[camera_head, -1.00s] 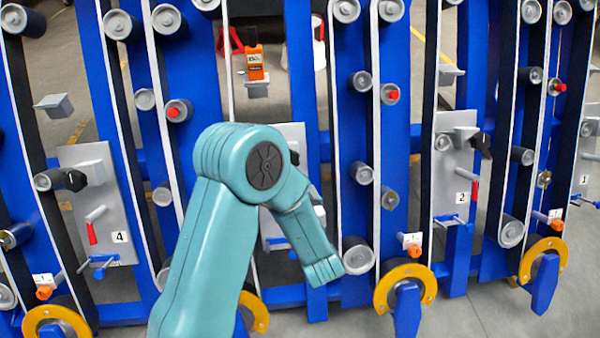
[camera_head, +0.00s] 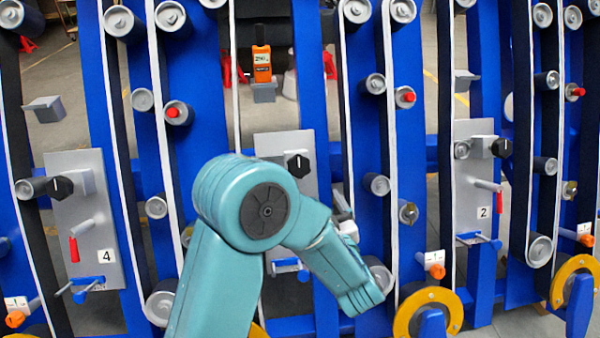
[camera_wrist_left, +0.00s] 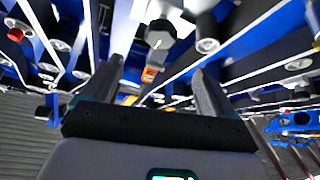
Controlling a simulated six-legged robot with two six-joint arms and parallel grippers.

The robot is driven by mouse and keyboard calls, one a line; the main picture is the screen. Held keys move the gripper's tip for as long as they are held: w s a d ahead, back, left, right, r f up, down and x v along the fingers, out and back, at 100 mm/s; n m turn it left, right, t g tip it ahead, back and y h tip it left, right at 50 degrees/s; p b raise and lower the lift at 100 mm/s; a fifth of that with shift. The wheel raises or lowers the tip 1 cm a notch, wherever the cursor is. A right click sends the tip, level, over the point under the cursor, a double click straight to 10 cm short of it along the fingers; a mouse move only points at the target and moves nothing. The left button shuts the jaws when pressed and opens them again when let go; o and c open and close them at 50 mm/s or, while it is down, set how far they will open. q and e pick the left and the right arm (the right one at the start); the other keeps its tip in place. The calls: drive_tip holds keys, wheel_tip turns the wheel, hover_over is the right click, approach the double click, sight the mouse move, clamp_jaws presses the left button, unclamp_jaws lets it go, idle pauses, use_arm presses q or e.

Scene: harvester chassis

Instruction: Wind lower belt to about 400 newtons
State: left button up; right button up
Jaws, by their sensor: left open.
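An orange tension gauge (camera_head: 262,65) sits on a grey bracket in the upper middle of the head view. Its display is too small to read surely. Below it, a black knob with a white mark (camera_head: 299,164) is on a grey panel (camera_head: 276,144), partly hidden by my teal arm. Dark belts with white edges run over rollers on blue uprights. In the left wrist view, my left gripper (camera_wrist_left: 156,68) is open and empty. My right gripper is not in view.
Panel 4 (camera_head: 97,210) stands left and panel 2 (camera_head: 474,215) right, each with a black knob and red-handled crank. Yellow rings (camera_head: 427,312) with blue levers line the lower edge. Rollers and brackets protrude around the arm.

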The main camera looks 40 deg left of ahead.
sight(300, 169)
use_arm(q)
drive_tip(key=b+x, duration=0.2)
drive_tip(key=x, duration=1.2)
drive_tip(key=shift+w+a, duration=0.1)
drive_tip(key=shift+a, duration=0.25)
drive_tip(key=c, duration=1)
